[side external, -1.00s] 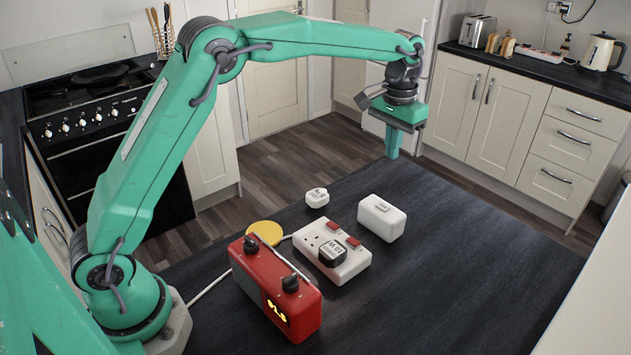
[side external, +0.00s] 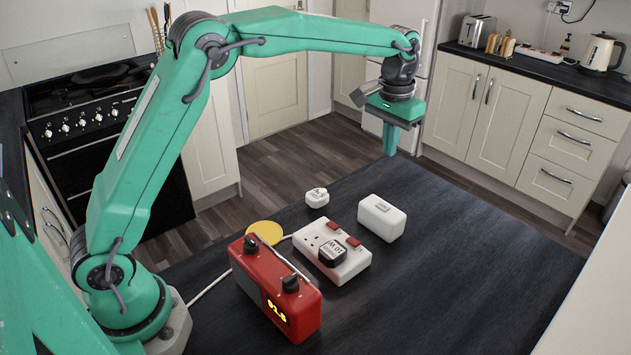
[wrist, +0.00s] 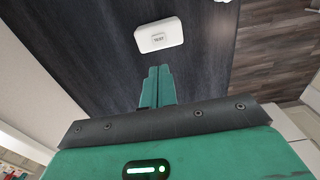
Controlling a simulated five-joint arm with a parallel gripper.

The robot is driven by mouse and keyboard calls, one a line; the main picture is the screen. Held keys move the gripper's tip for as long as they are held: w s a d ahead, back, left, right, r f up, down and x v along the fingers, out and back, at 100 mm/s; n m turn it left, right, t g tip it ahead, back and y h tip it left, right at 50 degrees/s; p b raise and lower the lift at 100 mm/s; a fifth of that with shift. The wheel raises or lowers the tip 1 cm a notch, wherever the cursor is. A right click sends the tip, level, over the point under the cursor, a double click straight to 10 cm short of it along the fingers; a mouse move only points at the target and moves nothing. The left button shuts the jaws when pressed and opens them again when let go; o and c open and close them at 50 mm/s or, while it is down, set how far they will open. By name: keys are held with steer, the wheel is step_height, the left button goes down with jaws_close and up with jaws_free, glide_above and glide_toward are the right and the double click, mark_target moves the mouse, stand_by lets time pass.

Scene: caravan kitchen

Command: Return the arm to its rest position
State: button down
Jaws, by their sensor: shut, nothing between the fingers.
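My gripper (side external: 390,150) is up in the air above the far edge of the dark worktop, with its fingers pointing down. The fingers are together and hold nothing. In the wrist view my gripper (wrist: 158,72) also shows closed, with bare dark worktop around the tips. A white box with a test button (side external: 381,217) lies on the worktop below and apart from the fingers. It also shows in the wrist view (wrist: 158,36), beyond the fingertips.
On the dark worktop (side external: 480,270) stand a white double socket (side external: 318,238) with a black plug (side external: 332,253) in it, a red radio-like device (side external: 272,290), a yellow disc (side external: 264,232) and a small white plug (side external: 317,197). The worktop's right side is clear.

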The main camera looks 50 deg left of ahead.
steer(key=s+a+r+t, duration=0.1)
steer(key=s+a+r, duration=0.25)
steer(key=s, duration=0.45)
steer(key=s+a+r+t, duration=0.2)
steer(key=s+r, duration=0.3)
steer(key=s, duration=0.3)
steer(key=s+a+f+t, duration=0.1)
steer(key=s+f, duration=0.1)
steer(key=s, duration=0.6)
steer(key=s+a+f+t, duration=0.1)
steer(key=s+f, duration=0.2)
steer(key=s, duration=0.5)
steer(key=shift+s+a, duration=0.15)
steer(key=shift+a, duration=0.05)
